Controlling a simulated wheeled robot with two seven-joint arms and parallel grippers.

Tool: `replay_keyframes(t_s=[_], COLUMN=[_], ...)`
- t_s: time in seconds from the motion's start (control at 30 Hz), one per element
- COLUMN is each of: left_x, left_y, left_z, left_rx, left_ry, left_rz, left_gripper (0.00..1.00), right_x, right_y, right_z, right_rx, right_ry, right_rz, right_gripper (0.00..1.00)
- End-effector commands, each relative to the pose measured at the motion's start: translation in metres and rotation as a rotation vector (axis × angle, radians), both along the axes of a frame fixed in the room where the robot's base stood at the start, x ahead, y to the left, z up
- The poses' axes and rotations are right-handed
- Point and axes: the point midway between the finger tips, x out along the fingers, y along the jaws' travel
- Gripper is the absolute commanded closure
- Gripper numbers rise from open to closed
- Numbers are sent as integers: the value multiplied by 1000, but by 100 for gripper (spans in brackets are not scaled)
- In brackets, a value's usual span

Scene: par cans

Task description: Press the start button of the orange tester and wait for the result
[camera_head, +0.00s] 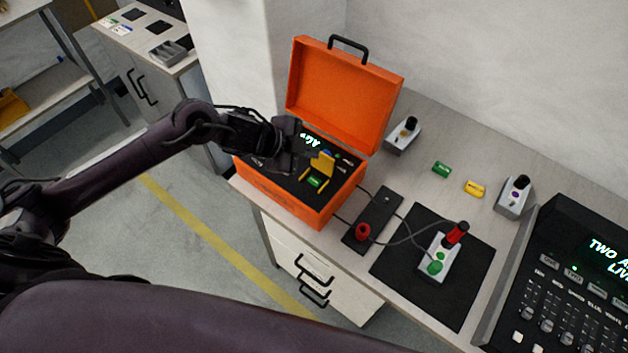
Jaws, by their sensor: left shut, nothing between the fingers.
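The orange tester (268,200) is a case with its lid (345,95) standing open, on the left end of the workbench. Its black panel holds a small lit display (310,140), partly hidden, whose text I cannot read. A yellow piece (320,165) and a small green part (316,182) also show on the panel. I cannot tell for sure which part is the start button. My left gripper (304,157) is shut and empty over the panel, close to the yellow piece. It hides part of the panel, and I cannot tell whether it touches anything. My right gripper is out of view.
A black strip with a red knob (362,232) lies right of the tester. Two similar boxes and green and yellow tags lie behind. A console (560,290) stands at right.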

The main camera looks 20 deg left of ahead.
Motion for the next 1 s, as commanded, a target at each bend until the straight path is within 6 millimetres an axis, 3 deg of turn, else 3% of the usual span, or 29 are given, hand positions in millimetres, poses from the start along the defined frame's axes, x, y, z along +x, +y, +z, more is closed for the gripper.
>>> replay_keyframes(t_s=[0.4, 0.63, 1.0], left_x=[0, 0, 0], left_y=[0, 0, 0], left_z=[-62, -79, -80], left_rx=[0, -1, 0], left_ry=[0, 0, -1], left_rz=[0, 2, 1], left_gripper=[100, 100, 100], right_x=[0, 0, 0], right_y=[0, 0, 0], right_z=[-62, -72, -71], right_rx=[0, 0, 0], right_ry=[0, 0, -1], right_rz=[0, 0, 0], right_gripper=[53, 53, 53])
